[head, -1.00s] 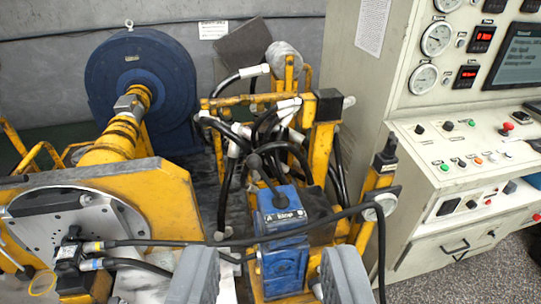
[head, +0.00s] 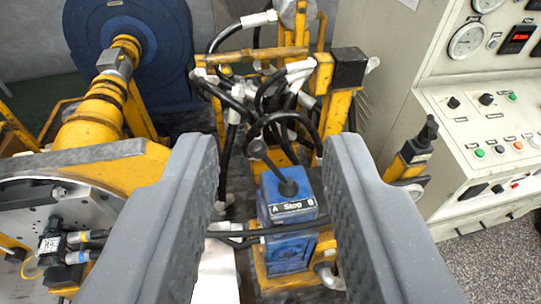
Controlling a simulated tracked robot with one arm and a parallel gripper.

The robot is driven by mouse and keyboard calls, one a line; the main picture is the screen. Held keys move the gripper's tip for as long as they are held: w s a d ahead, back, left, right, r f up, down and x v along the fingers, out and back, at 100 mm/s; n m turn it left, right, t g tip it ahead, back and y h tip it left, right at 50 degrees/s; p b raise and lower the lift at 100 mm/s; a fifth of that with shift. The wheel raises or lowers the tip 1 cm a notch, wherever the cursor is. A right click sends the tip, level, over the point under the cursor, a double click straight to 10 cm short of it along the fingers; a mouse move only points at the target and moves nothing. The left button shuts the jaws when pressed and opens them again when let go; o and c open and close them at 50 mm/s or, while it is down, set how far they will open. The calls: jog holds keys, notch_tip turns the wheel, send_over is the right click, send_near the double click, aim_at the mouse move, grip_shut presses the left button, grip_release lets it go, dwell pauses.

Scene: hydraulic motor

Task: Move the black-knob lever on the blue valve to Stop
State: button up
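The blue valve (head: 288,240) stands upright below the centre of the head view. Its top plate reads A, Stop, B from left to right. The lever's black knob (head: 257,150) is up and to the left of its dark boot (head: 288,188), so the lever leans left, toward the A side. My gripper (head: 270,147) is open, with one grey finger on each side of the valve and lever in the picture. Nothing is between the fingers in contact that I can see. How far the fingertips are from the knob in depth is unclear.
Black hoses (head: 283,125) arch close behind the lever, and one hose crosses in front of the valve. A yellow frame (head: 336,115) stands behind. The yellow shaft housing (head: 100,120) is at left, and the light control cabinet (head: 440,150) at right.

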aim_at(269, 163)
jog(key=w+d+f+n+t+h+b, duration=0.1)
jog(key=w+d+f, duration=0.3)
jog(key=w+f, duration=0.3)
jog(key=w+d+f+n+t+h+b, duration=0.1)
jog(key=w+d+f+n+t+b, duration=0.1)
jog(key=w+d+f, duration=0.5)
jog(key=w+a+f+n+g+y+b, duration=0.1)
jog(key=w+a+f+n+y, duration=0.15)
jog(key=f, duration=0.55)
jog(key=w+a+f+n+y+b, duration=0.1)
jog(key=a+f+n+y, duration=0.1)
jog(key=f+y, duration=0.35)
jog(key=w+a+f+n+g+y+b, duration=0.1)
jog(key=w+a+f+n, duration=0.1)
jog(key=f, duration=0.8)
jog(key=x, duration=0.4)
jog(key=b+x, duration=0.1)
jog(key=x, duration=0.3)
jog(key=r+b+x, duration=0.1)
jog(key=x, duration=0.4)
jog(key=shift+w+d, duration=0.15)
grip_shut()
